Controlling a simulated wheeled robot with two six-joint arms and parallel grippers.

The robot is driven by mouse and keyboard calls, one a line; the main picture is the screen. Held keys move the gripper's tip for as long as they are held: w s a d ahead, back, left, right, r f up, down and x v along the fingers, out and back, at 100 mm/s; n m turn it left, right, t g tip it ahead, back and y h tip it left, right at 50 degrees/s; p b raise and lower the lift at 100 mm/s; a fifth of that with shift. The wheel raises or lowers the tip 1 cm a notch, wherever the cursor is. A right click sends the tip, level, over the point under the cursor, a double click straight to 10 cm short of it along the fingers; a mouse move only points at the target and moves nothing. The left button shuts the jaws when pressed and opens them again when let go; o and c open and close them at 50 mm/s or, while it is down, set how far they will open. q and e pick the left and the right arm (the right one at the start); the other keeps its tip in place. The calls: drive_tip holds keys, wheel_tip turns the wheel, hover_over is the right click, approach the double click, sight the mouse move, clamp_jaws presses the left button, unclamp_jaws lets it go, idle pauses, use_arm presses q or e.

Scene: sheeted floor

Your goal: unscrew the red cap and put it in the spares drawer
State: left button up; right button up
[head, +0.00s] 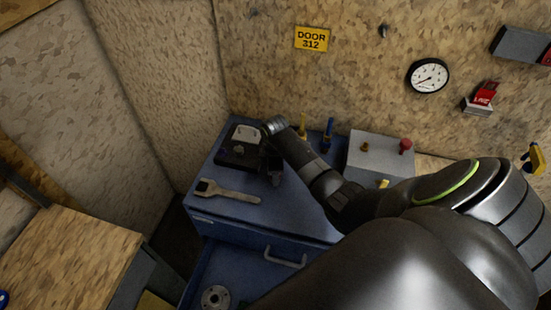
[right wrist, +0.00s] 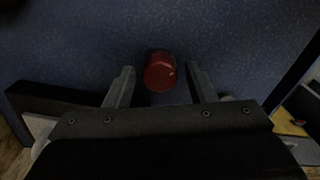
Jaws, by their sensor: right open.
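The red cap (right wrist: 160,75) shows in the right wrist view as a small round red cylinder against the blue cabinet top. My right gripper (right wrist: 160,69) is open, with one finger on each side of the cap and a visible gap on both sides. In the head view my right arm reaches in from the right over the blue cabinet (head: 235,207), and the cap is hidden there. Below the cabinet top, an open blue drawer (head: 240,270) shows a grey metal flange inside; I cannot read its label. My left gripper is out of view.
A wrench (head: 228,191) lies near the cabinet's front edge. A black device with a pale panel (head: 240,150) stands behind it. Two upright tools stand at the back, beside a grey box (head: 378,155) with a red knob (head: 405,146). A wooden bench (head: 75,255) is at left.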

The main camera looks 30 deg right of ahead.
drive_tip(key=m, duration=0.4)
drive_tip(key=shift+m, duration=0.3)
drive_tip(key=m, duration=0.3)
drive_tip(key=shift+m, duration=0.4)
drive_tip(key=c, duration=1)
drive_tip(key=n, duration=0.9)
drive_tip(key=shift+n, duration=0.4)
drive_tip(key=n, duration=0.9)
drive_tip(key=shift+n, duration=0.4)
